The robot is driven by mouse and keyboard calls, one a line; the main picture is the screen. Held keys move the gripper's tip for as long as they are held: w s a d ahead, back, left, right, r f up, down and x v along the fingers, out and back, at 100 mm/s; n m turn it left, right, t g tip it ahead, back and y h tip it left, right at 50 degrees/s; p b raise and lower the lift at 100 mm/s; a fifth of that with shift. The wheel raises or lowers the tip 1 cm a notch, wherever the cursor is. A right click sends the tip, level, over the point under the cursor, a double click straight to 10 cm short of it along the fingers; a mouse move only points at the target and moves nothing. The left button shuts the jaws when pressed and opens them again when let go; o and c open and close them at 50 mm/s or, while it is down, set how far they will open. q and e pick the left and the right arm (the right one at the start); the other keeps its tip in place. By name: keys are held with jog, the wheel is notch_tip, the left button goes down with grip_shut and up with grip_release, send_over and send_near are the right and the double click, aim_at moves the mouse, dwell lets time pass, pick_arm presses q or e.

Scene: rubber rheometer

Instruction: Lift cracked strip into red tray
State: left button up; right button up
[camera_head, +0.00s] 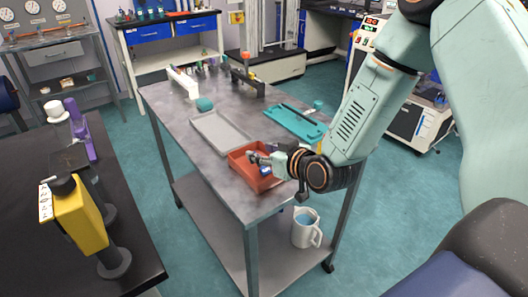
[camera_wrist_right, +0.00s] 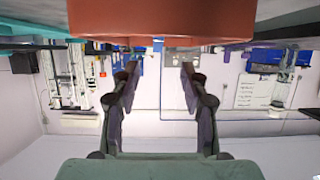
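The red tray (camera_head: 240,167) sits near the front right edge of the grey metal table. My right gripper (camera_head: 256,158) is at the red tray, over its right part in the head view. In the right wrist view its fingers (camera_wrist_right: 160,78) are apart with nothing between them, and the red tray (camera_wrist_right: 160,20) fills the top middle. A dark strip (camera_head: 298,118) lies on a teal tray (camera_head: 284,126) behind my right forearm; I cannot tell whether it is cracked. The gripper hides part of the red tray's inside. My left gripper is not in view.
A grey tray (camera_head: 215,132) lies left of the red tray. A teal block (camera_head: 204,104), a white holder (camera_head: 183,82) and a dark rack (camera_head: 246,82) stand farther back. A jug (camera_head: 306,228) stands on the lower shelf. A black bench with a yellow device (camera_head: 80,215) is at left.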

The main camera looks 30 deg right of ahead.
jog(key=shift+o, duration=0.3)
jog(key=shift+w, duration=0.1)
jog(key=shift+v, duration=2.8)
jog(key=shift+s+d+r, duration=0.1)
jog(key=shift+s+d, duration=0.05)
jog(key=shift+s, duration=0.2)
jog(key=shift+s+r, duration=0.25)
jog(key=shift+s, duration=0.4)
